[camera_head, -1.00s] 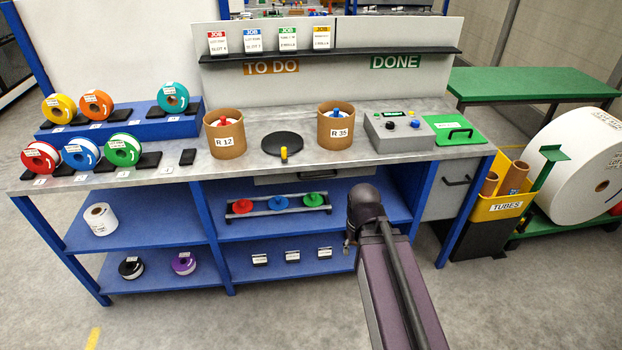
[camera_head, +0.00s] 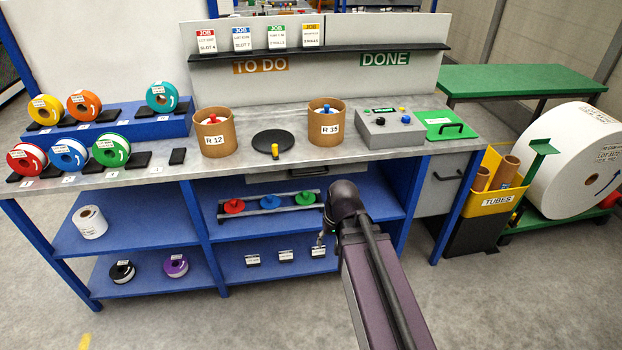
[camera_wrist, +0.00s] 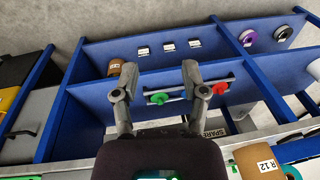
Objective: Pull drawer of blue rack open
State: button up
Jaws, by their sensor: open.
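The blue rack is the blue-framed shelving (camera_head: 140,230) under the grey bench top. In the wrist view a grey front marked SPARE (camera_wrist: 213,128) shows beyond my gripper, partly covered. A grey cabinet (camera_head: 433,190) with a dark handle (camera_head: 448,176) is at the right; that handle also shows in the wrist view (camera_wrist: 22,133). My gripper (camera_wrist: 159,72) is open and empty, its fingers apart in front of the shelves, touching nothing that I can see.
A rail with red, blue and green knobbed discs (camera_head: 268,203) lies on the upper shelf. Spools (camera_head: 68,154), tubs (camera_head: 215,133) and a control box (camera_head: 385,128) stand on the bench top (camera_head: 350,155). A yellow tube bin (camera_head: 495,190) stands right. The front floor is clear.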

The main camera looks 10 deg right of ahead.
jog(key=w+a+f+m+t+y+b, duration=0.25)
jog(key=w+f+b, duration=0.3)
jog(key=w, duration=0.45)
jog(key=m+t+y+b, duration=0.2)
jog(key=m+t+b, duration=0.9)
jog(key=b, duration=0.5)
send_near(310, 174)
jog(key=s+d, duration=0.2)
jog(key=s, duration=0.1)
jog(key=shift+w+a, duration=0.15)
jog(key=shift+w, duration=0.1)
jog(key=b+x, duration=0.2)
jog(key=x, duration=1.1)
jog(key=shift+w+a, duration=0.25)
jog(key=shift+a, duration=0.05)
grip_shut()
